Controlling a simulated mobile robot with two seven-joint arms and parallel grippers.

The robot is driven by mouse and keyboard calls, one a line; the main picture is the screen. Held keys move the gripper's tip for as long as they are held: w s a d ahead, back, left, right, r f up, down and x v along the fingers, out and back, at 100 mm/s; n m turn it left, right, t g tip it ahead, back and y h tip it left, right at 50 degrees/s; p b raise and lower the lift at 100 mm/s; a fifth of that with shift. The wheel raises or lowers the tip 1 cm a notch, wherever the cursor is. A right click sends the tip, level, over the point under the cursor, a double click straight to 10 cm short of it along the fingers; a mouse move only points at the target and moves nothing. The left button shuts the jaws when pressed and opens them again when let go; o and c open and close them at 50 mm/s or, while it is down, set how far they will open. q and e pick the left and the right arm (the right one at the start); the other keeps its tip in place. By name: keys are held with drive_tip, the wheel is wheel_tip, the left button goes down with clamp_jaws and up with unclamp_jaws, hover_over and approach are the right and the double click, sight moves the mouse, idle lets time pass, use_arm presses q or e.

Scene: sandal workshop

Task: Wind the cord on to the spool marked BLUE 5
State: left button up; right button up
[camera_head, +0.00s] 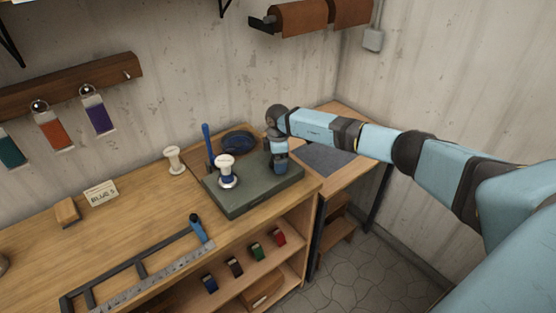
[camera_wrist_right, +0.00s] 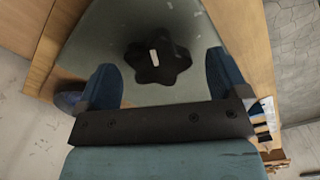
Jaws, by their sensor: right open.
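A white spool (camera_head: 225,163) with some blue on its lower part stands upright on the dark green winder base (camera_head: 238,205). A second white spool (camera_head: 174,160) stands on the bench behind, to the left. A coil of dark blue cord (camera_head: 238,142) lies behind the base. A small card (camera_head: 101,193) reads BLUE 5. My right gripper (camera_head: 279,164) points down over the base's right part. In the right wrist view its blue fingers are open, with a black star-shaped knob (camera_wrist_right: 158,62) between and beyond them, apart from both. My left gripper is out of view.
A blue upright post (camera_head: 208,146) stands beside the standing spool. A metal frame with a ruler (camera_head: 150,268) lies along the bench front. A wooden block (camera_head: 67,211) is at left. Colour tags hang on the wall. A side table (camera_head: 340,176) with a grey mat adjoins at right.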

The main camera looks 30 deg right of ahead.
use_arm(q)
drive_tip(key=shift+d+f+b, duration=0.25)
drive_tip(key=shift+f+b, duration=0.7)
drive_tip(key=shift+b, duration=0.15)
use_arm(e)
wheel_tip(320, 180, up, 13)
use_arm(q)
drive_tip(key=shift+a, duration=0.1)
